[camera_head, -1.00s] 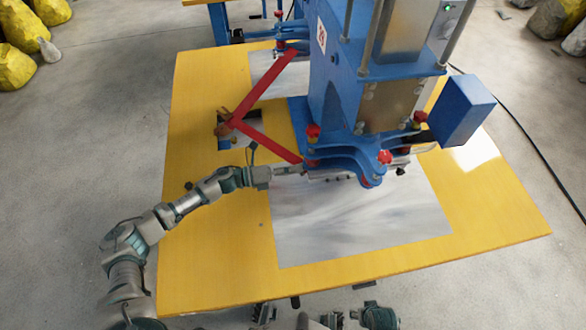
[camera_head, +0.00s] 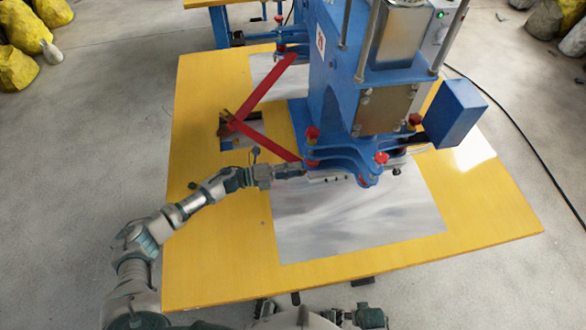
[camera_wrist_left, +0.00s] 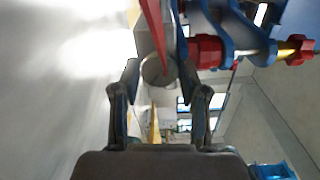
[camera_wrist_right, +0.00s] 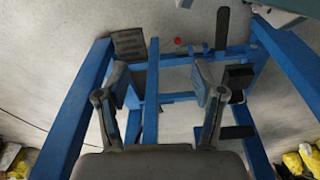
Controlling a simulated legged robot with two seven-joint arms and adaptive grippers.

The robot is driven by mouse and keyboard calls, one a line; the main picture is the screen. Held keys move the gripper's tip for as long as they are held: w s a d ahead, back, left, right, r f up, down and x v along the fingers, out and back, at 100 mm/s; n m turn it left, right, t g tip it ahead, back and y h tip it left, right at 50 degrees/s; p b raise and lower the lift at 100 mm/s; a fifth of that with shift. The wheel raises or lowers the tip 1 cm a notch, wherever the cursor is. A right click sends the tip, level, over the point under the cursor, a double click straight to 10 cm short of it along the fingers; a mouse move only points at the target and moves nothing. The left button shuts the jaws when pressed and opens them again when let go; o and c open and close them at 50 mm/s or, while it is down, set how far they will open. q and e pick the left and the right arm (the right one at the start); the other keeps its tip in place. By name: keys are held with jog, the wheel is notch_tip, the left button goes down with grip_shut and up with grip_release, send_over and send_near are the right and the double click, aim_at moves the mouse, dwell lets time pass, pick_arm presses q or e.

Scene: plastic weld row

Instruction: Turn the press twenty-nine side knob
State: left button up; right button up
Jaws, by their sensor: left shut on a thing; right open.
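The blue press (camera_head: 330,85) stands on the yellow table, with a white number label on its side. My left gripper (camera_head: 290,171) reaches its near left side. In the left wrist view, a round grey end, which looks like the side knob (camera_wrist_left: 158,72), sits between the fingers of my left gripper (camera_wrist_left: 159,80). The gripper is shut on it, and its grip contact is partly hidden by the fingers. My right gripper (camera_wrist_right: 162,82) is open and empty in the right wrist view, facing the blue frame and dark pedals.
Red knobs (camera_head: 381,158) sit on the press front. A red bar linkage (camera_head: 265,142) lies left of it. A bright metal sheet (camera_head: 350,225) covers the table (camera_head: 225,280) in front. A blue box (camera_head: 455,112) juts out right. Blue frame bars (camera_wrist_right: 151,105) surround my right gripper.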

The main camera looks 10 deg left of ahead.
pick_arm(q)
jog(key=shift+f+n+p, duration=0.25)
jog(key=shift+n+p, duration=0.3)
jog(key=shift+n, duration=0.65)
pick_arm(e)
jog(key=shift+s+d+f, duration=0.1)
jog(key=shift+s+f, duration=0.25)
jog(key=shift+f, duration=0.5)
jog(key=shift+s+f, duration=0.35)
jog(key=shift+f, duration=0.5)
pick_arm(q)
jog(key=o, duration=1.1)
jog(key=shift+w, duration=0.1)
jog(key=shift+a+r, duration=0.1)
pick_arm(e)
jog(key=shift+w, duration=0.1)
pick_arm(q)
jog(key=v, duration=1.2)
